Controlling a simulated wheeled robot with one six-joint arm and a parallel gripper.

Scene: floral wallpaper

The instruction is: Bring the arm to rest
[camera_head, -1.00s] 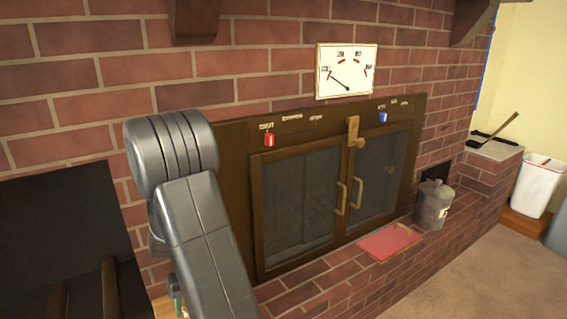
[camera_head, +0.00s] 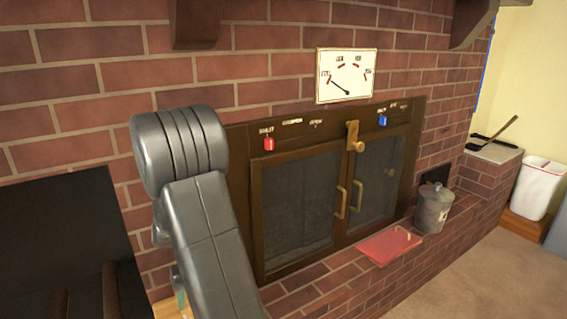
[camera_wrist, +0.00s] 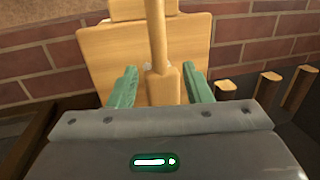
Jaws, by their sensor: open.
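My arm rises in front of the brick wall in the head view, with its elbow at the left of the fireplace doors. My gripper (camera_wrist: 160,88) shows in the wrist view, its two green fingers apart. A wooden post (camera_wrist: 157,40) stands in line with the space between the fingers, and a wooden panel (camera_wrist: 103,50) is behind it. I cannot tell whether the fingers touch the post. In the head view the gripper is mostly hidden behind my arm.
Fireplace doors (camera_head: 300,200) with a brass latch (camera_head: 353,138) are shut. A gauge (camera_head: 346,76) hangs above. A red plate (camera_head: 390,246) and a grey canister (camera_head: 434,208) sit on the brick ledge. Wooden pegs (camera_wrist: 269,83) are at the right in the wrist view. Carpet at lower right is clear.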

